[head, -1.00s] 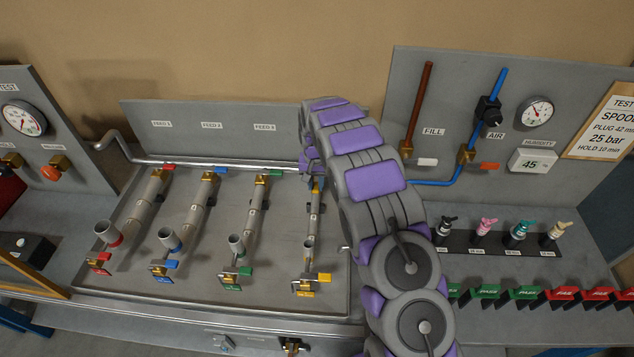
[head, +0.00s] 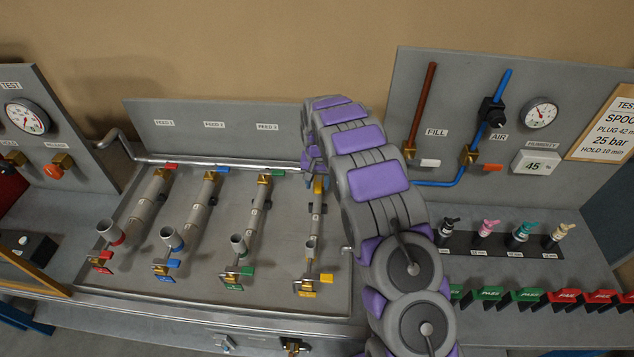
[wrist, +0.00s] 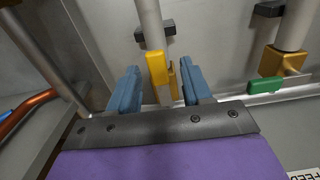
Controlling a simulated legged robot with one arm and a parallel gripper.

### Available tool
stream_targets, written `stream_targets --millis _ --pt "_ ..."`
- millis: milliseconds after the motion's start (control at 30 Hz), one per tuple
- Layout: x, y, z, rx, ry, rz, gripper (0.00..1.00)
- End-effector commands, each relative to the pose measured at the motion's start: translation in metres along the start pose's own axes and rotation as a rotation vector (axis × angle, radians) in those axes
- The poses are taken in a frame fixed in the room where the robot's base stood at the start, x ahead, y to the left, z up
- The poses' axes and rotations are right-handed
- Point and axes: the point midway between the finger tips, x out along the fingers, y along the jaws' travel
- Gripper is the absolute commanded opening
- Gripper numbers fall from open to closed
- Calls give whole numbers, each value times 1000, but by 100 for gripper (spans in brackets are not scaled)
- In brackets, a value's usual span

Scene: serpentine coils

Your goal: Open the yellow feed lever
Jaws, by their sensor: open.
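The yellow feed lever (wrist: 157,68) sits on its brass valve at the far end of the rightmost pipe (head: 316,213). In the wrist view it lies between my two blue fingers, with a gap to each side, so contact is not visible. My gripper (wrist: 160,76) is open around it. In the head view my gripper (head: 316,175) is at the back end of that pipe, and my purple and grey arm partly hides it and the lever.
Three more pipes with red (head: 171,167), blue (head: 224,171) and green (wrist: 264,85) levers stand to the left in the head view. A horizontal manifold pipe (head: 230,165) runs behind them. The fill and air panel (head: 460,110) stands to the right of my arm.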

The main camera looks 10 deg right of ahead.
Motion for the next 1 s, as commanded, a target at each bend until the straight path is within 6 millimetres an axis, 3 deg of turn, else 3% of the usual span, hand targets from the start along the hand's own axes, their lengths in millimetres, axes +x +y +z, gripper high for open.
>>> stream_targets --millis 700,1000 --pt "-142 -2 -2 1 5 -1 49" --pt "-167 -2 -1 1 2 0 49"
